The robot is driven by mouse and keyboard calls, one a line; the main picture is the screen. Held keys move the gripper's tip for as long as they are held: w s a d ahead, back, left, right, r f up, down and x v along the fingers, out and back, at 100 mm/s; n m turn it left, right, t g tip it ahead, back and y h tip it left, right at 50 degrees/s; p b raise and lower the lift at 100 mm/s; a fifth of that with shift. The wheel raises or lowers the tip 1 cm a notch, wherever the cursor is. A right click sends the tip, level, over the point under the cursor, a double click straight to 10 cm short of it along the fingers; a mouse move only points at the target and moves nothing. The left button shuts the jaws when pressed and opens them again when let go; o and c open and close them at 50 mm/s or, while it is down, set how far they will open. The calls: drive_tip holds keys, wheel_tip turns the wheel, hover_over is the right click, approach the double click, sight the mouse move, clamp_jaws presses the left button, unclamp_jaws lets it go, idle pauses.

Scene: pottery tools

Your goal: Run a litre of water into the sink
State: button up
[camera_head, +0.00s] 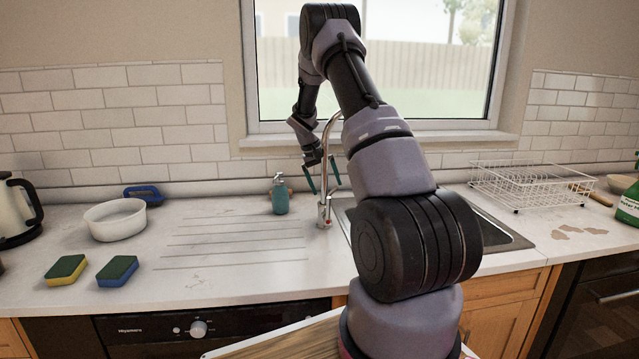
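The chrome tap (325,203) stands at the left of the sink, its neck curving up and to the right behind my arm. The spout's end is hidden, and no running water shows. The sink (515,241) is sunk into the worktop, and my arm covers much of it. My gripper (323,191) points down at the tap with its two teal fingers spread apart. In the picture, one finger lies on each side of the tap's neck. I cannot tell whether either touches it. Nothing shows held between the fingers.
A teal soap bottle (280,195) stands just left of the tap. A wire dish rack (530,183) and a green bottle (628,205) are right. Two sponges (66,269) (118,271), a white bowl (115,220) and a kettle (15,212) are left. The grooved drainer (230,243) is clear.

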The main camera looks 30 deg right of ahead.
drive_tip(key=shift+s+d+f, duration=0.2)
drive_tip(key=shift+s+f, duration=0.1)
drive_tip(key=shift+f, duration=0.2)
drive_tip(key=shift+s+d+f, duration=0.2)
drive_tip(key=shift+s+f, duration=0.05)
drive_tip(key=shift+f, duration=0.2)
drive_tip(key=shift+s+d+r, duration=0.1)
drive_tip(key=shift+r, duration=0.05)
drive_tip(key=shift+w+a+r, duration=0.3)
drive_tip(key=shift+w+a, duration=0.35)
drive_tip(key=shift+a, duration=0.1)
drive_tip(key=d+v, duration=0.1)
drive_tip(key=v, duration=0.7)
drive_tip(key=shift+d+r, duration=0.15)
drive_tip(key=shift+r, duration=0.45)
drive_tip(key=shift+w, duration=0.1)
